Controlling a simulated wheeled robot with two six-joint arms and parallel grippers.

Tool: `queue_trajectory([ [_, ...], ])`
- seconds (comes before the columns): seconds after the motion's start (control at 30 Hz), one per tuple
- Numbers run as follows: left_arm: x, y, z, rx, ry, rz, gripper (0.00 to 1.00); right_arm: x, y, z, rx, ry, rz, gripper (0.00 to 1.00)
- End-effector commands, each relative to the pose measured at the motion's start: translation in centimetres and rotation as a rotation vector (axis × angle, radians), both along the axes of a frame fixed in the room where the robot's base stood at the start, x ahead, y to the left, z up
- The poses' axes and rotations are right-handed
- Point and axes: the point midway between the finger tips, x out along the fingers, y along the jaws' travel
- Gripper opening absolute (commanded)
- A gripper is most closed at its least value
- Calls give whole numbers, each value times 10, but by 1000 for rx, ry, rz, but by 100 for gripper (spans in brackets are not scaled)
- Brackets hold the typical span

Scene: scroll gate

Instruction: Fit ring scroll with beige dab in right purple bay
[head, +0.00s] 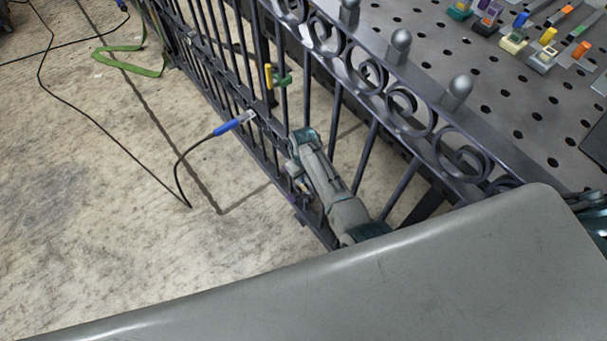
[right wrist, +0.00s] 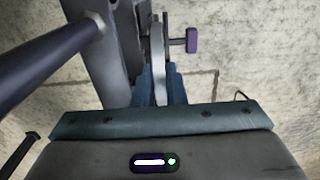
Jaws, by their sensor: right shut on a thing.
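The dark iron gate (head: 335,110) runs diagonally through the head view, with a row of scrolls along its upper rail. My right gripper (head: 298,172) is at the lower part of the gate, among the bars. In the right wrist view its teal fingers (right wrist: 159,90) are shut on a thin grey piece (right wrist: 159,62), seen nearly edge-on, probably the ring scroll. No beige dab shows on it. A purple block (right wrist: 192,40) on a short stub is just right of the held piece; a small purple spot (head: 293,198) shows near the gripper in the head view. My left gripper is not in view.
A yellow and green fitting (head: 272,76) and a blue-handled piece with a black cable (head: 233,123) are on the gate. A perforated metal table (head: 480,120) holds several colour-marked pieces at upper right. A dark bar (right wrist: 45,55) crosses the wrist view's left.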

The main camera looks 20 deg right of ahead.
Motion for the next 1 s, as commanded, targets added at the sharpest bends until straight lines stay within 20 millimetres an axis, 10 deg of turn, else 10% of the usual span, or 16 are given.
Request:
queue_trajectory([
  [1.0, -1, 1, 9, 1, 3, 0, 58, -4, -1, 0, 0, 0, 0, 0],
])
